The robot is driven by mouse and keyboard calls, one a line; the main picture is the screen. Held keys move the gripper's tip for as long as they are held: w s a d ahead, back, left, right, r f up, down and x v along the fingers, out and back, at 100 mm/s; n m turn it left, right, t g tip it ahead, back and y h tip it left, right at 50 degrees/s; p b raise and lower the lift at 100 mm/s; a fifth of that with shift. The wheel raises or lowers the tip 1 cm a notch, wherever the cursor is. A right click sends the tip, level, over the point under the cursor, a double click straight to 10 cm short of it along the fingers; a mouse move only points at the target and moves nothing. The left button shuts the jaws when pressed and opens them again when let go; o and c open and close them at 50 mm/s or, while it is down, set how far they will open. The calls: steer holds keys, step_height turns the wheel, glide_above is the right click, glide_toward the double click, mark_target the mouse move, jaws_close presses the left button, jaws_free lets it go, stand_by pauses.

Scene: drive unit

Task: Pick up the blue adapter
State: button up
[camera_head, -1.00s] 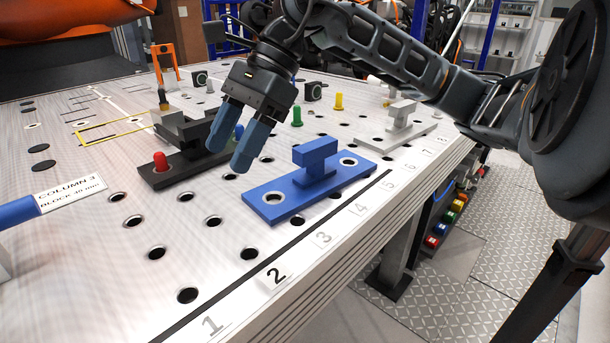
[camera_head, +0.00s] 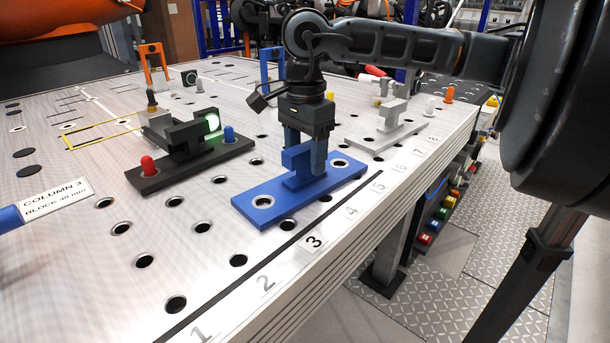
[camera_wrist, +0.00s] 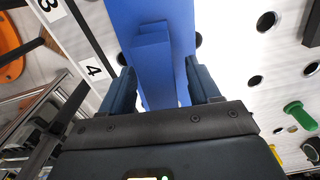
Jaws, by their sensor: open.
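The blue adapter (camera_head: 264,218) is a flat blue plate with a raised T-shaped block, lying on the perforated table near its numbered front edge. My gripper (camera_head: 305,158) is right over it, pointing down, with the fingers at the raised block. In the wrist view, the blue adapter (camera_wrist: 155,45) runs between the two open fingers of my gripper (camera_wrist: 163,88), one on each side of the block. Whether either finger touches the block I cannot tell. Part of the block is hidden behind a finger in the head view.
A black adapter (camera_head: 150,184) with red and blue pegs stands left of the blue one. A grey adapter (camera_head: 372,138) stands to the right, behind. A labelled blue-handled piece (camera_head: 12,217) is at the left edge. The table front left is clear apart from holes.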

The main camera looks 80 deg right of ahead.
steer(key=shift+f, duration=1.3)
steer(key=shift+c, duration=0.3)
jaws_close()
steer(key=shift+r, duration=0.1)
